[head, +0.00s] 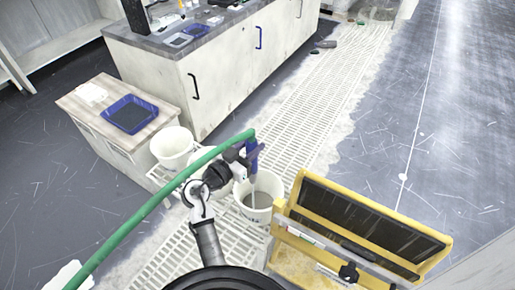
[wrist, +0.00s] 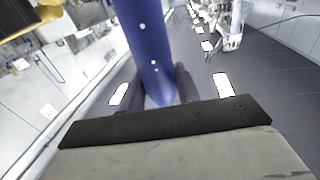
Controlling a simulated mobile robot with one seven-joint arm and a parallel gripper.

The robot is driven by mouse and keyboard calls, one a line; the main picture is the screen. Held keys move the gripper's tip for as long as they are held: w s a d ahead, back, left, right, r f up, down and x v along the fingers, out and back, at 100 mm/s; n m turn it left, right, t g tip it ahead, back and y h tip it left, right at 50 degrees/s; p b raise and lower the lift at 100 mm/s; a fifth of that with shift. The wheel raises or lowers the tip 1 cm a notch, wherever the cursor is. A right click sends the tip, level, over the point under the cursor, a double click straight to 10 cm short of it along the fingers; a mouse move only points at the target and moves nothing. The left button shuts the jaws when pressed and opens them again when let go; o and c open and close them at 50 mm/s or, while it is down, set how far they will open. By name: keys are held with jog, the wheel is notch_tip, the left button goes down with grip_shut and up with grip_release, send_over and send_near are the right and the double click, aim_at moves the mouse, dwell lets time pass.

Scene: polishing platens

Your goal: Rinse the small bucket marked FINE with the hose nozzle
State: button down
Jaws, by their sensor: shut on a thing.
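My gripper (head: 250,156) is shut on the blue hose nozzle (head: 253,145), from which a green hose (head: 150,203) runs down to the lower left. In the wrist view the blue nozzle (wrist: 146,45) stands between my two dark fingers. The nozzle points down over a white bucket (head: 265,213) on the floor grating, and a thin pale stream shows from the nozzle into that bucket. Another white bucket (head: 172,148) stands to the left by the small cabinet. A further pale round shape between them is partly hidden by the hose. I cannot read any marking on the buckets.
A small cabinet (head: 122,158) with a blue tray (head: 153,107) is at the left. A long counter (head: 215,75) stands behind.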

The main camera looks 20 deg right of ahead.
jog(key=s+d+b+v, duration=0.1)
jog(key=b+v, duration=0.3)
jog(key=v, duration=1.3)
jog(key=shift+s+d, duration=0.2)
jog(key=shift+s, duration=0.4)
